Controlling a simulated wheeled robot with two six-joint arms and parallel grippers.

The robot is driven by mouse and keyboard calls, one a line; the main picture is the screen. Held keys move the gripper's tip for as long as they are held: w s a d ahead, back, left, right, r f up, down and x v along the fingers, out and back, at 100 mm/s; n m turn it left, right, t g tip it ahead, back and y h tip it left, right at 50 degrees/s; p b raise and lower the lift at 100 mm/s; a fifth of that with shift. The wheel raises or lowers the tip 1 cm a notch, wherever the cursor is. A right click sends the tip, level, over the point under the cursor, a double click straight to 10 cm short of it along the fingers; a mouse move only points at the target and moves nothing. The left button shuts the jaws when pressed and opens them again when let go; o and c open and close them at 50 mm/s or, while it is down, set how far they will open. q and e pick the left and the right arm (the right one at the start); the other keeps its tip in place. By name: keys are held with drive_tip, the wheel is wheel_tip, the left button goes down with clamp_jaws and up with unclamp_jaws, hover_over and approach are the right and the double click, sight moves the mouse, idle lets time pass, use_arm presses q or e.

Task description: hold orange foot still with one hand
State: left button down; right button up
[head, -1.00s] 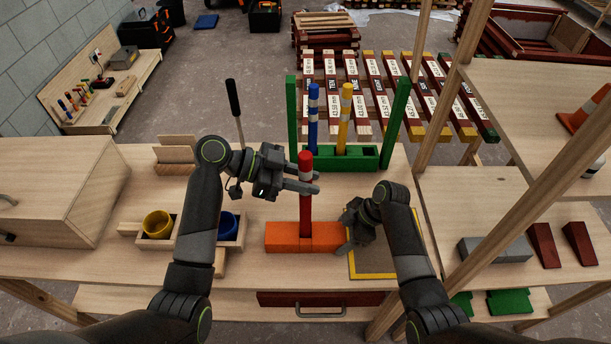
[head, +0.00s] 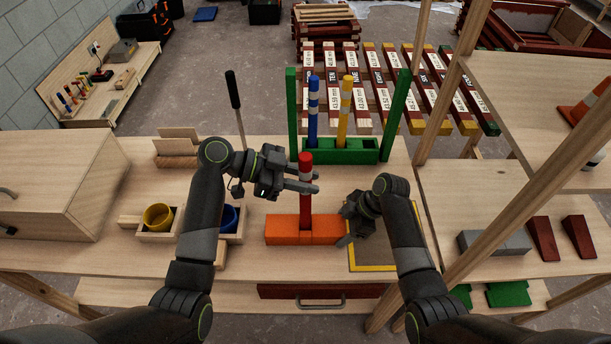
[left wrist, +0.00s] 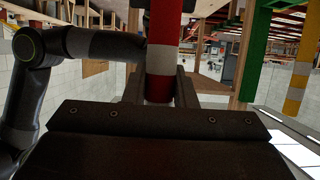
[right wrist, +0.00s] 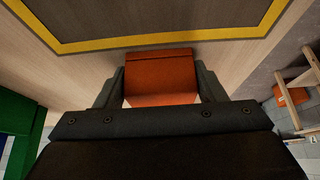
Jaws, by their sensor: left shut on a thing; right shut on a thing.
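The orange foot (head: 285,230) is a long block lying on the bench. A red batten with white bands (head: 305,205) stands upright at it; its lower end meets the foot. My left gripper (head: 303,180) is shut on the batten's upper part. The batten also shows between the jaws in the left wrist view (left wrist: 163,50). My right gripper (head: 344,230) is shut on the right end of the foot. That end sits between the jaws in the right wrist view (right wrist: 160,78). How deep the batten sits in the foot is hidden.
A green rack (head: 345,153) with a blue batten (head: 313,110) and a yellow batten (head: 346,110) stands behind. A yellow-edged mat (head: 372,257) lies right of the foot. Yellow (head: 158,217) and blue (head: 228,218) cups sit in a tray at left.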

use_arm(q)
drive_tip(key=shift+f, duration=0.1)
drive_tip(key=c, duration=1.1)
unclamp_jaws()
drive_tip(key=v, duration=1.2)
use_arm(e)
drive_tip(key=o, duration=1)
drive_tip(key=shift+o, duration=0.3)
drive_tip(key=shift+o, duration=0.9)
